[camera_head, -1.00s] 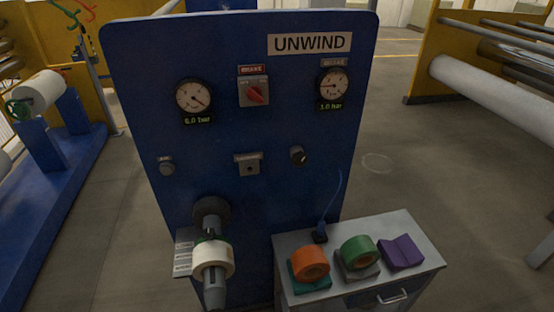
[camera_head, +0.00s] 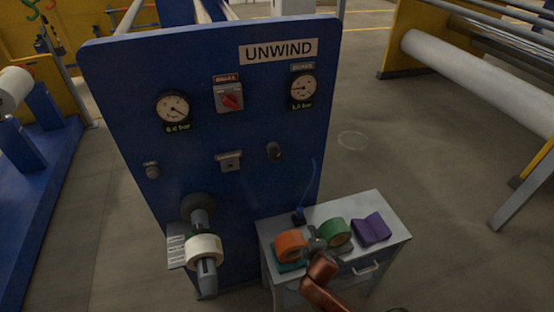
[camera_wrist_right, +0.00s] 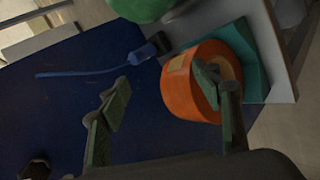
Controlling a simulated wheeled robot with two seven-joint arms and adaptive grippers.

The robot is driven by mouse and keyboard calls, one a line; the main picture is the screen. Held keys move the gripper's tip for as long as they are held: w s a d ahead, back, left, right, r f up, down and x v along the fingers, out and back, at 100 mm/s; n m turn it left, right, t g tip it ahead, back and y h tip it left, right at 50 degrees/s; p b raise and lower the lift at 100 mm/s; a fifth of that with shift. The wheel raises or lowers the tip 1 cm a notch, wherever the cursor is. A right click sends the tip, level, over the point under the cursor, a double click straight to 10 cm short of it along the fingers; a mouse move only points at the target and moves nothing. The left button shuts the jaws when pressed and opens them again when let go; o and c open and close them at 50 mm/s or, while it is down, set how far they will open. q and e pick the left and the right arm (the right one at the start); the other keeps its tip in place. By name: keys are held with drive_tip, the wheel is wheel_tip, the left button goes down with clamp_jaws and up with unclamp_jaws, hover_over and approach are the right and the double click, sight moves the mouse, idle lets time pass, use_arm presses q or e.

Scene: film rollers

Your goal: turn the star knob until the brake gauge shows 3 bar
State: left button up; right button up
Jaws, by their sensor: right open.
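The blue UNWIND panel (camera_head: 110,90) carries the star knob (camera_head: 274,151), small and dark, below the right-hand gauge. That brake gauge (camera_head: 303,88) has a white face and a green display that appears to read 1.0 bar. My right gripper (camera_head: 316,246) is over the side cabinet, below and right of the knob and apart from it. The right wrist view shows its two fingers (camera_wrist_right: 165,95) spread, with one in front of the orange roll (camera_wrist_right: 190,90); contact cannot be told. A dark knob-like part (camera_wrist_right: 35,168) shows at that view's lower left. My left gripper is out of view.
The grey cabinet (camera_head: 392,222) holds the orange roll (camera_head: 289,244), a green roll (camera_head: 336,231) and a purple block (camera_head: 371,228). A blue cable (camera_head: 312,180) rises behind them. A shaft with a white roll (camera_head: 204,250) juts from the panel's lower left.

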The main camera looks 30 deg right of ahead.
drive_tip(key=w+r+n+t+h, duration=0.1)
drive_tip(key=w+r+n+t, duration=0.4)
drive_tip(key=w+r+n, duration=0.8)
drive_tip(key=n+t+y, duration=0.2)
drive_tip(key=n+t, duration=0.2)
drive_tip(key=n, duration=0.3)
approach(277, 157)
drive_tip(key=a+x, duration=0.1)
drive_tip(key=x, duration=0.2)
drive_tip(key=shift+h, duration=0.3)
drive_tip(key=x, duration=0.2)
drive_tip(key=p+x, duration=0.1)
drive_tip(key=x, duration=0.4)
drive_tip(key=shift+w+d, duration=0.3)
drive_tip(key=shift+d, duration=0.15)
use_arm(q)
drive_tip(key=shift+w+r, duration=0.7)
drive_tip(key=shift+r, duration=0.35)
use_arm(e)
drive_tip(key=shift+m, duration=0.3)
drive_tip(key=c, duration=1.2)
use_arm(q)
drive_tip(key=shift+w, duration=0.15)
use_arm(e)
drive_tip(key=shift+o, duration=0.2)
